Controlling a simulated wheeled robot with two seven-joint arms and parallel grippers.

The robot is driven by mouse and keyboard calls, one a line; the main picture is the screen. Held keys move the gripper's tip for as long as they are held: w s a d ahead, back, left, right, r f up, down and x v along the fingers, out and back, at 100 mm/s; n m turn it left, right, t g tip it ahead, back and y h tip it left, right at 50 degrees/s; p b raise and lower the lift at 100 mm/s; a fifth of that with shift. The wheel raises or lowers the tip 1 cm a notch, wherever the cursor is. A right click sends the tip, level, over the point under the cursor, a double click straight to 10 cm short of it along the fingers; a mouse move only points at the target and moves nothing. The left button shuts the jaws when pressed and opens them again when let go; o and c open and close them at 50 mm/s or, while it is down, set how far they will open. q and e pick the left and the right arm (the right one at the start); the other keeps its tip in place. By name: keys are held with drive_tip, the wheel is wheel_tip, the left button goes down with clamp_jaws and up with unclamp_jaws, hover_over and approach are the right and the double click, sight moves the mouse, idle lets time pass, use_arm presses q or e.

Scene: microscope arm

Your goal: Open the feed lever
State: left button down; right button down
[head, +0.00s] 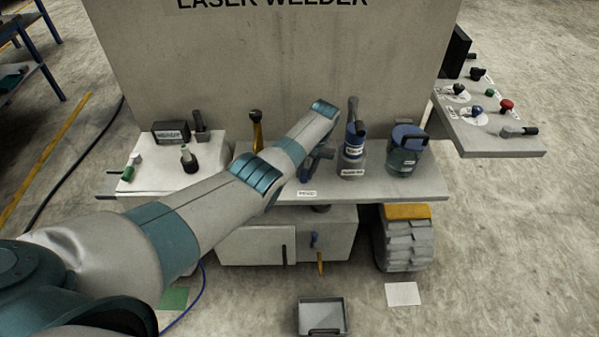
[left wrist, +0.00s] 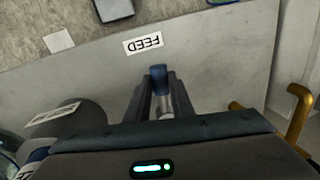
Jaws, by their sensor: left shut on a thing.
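The feed lever (left wrist: 159,76) has a blue tip and stands beside the FEED label (left wrist: 143,43) on the grey shelf. The label also shows in the head view (head: 307,193), at the front edge of the shelf (head: 400,187). My left gripper (left wrist: 163,92) is shut on the lever, with a dark finger on each side and the blue tip showing between them. In the head view my left gripper (head: 316,166) is small and partly hidden behind my own arm, so the lever's lower part and pivot are hard to make out. My right gripper is in neither view.
A blue-topped bottle (head: 352,160) and a round blue-lidded jar (head: 405,155) stand right of the gripper. A yellow handle (head: 257,130) stands left of it. The LASER WELDER panel (head: 270,60) rises behind. A side panel with knobs (head: 490,115) is at right.

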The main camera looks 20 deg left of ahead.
use_arm(q)
drive_tip(key=shift+w+d+n, duration=0.25)
drive_tip(key=shift+d+n, duration=0.15)
drive_tip(key=shift+n, duration=0.3)
drive_tip(key=c, duration=1.6)
unclamp_jaws()
drive_tip(key=shift+o, duration=0.2)
drive_tip(key=shift+w+d+r, duration=0.1)
drive_tip(key=shift+d+r, duration=0.1)
drive_tip(key=shift+r, duration=0.65)
wheel_tip(320, 180, up, 16)
drive_tip(key=w+d+b, duration=0.1)
drive_tip(key=d+b, duration=0.1)
drive_tip(key=shift+d+f, duration=0.25)
drive_tip(key=shift+d, duration=0.15)
drive_tip(key=shift+w, duration=0.1)
